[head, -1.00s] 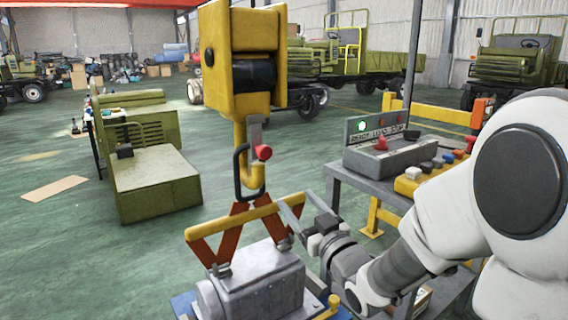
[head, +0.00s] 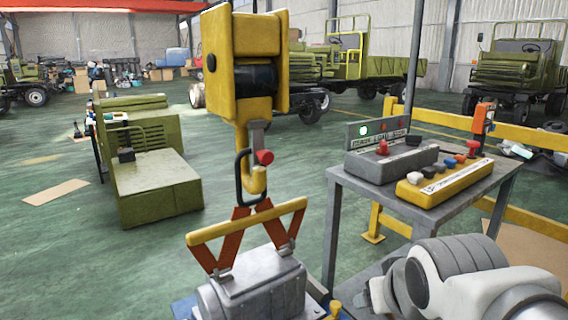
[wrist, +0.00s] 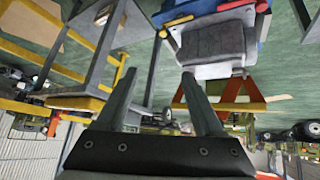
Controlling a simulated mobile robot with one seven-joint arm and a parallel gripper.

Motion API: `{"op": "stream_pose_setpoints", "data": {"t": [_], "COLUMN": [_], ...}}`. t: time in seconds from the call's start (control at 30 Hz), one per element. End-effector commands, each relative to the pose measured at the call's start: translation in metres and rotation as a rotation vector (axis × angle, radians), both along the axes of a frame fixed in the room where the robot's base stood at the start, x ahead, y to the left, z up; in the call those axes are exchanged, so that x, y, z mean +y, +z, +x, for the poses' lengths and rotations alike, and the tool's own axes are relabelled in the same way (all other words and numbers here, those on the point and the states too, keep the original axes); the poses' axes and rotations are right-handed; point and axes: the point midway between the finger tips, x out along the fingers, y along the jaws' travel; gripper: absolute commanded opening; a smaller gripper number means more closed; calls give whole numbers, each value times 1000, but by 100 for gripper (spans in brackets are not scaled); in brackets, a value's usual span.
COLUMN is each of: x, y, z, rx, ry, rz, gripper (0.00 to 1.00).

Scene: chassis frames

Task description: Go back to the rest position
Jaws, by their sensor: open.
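My gripper (wrist: 159,76) shows in the wrist view with its two fingers apart and nothing between them. In the head view my white and grey arm is at the lower right, and the fingers cannot be made out. A yellow hoist block (head: 243,40) hangs at the centre left with its hook (head: 257,182) below. A dark ring (head: 239,178) is at the hook, above an orange-legged lifting frame with a yellow bar (head: 245,221). The frame stands on a grey metal housing (head: 262,290). The wrist view is upside down and shows the housing (wrist: 214,45) beyond the fingers.
A grey table (head: 350,185) right of the hoist bears a grey control box (head: 390,165) and a yellow button box (head: 445,185). A yellow rail (head: 530,133) runs behind it. A green machine body (head: 155,190) stands on the left. Open green floor lies between it and the hoist.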

Motion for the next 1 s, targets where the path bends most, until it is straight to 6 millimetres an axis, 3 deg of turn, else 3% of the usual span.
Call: {"op": "stream_pose_setpoints", "data": {"t": [0.2,0.3,1.0], "x": [8,8,7], "y": [-1,33,208], "z": [-75,-71,-70], "rx": [191,189,188], "ry": [-16,-18,-18], "rz": [82,76,74], "gripper": [69,69,69]}}
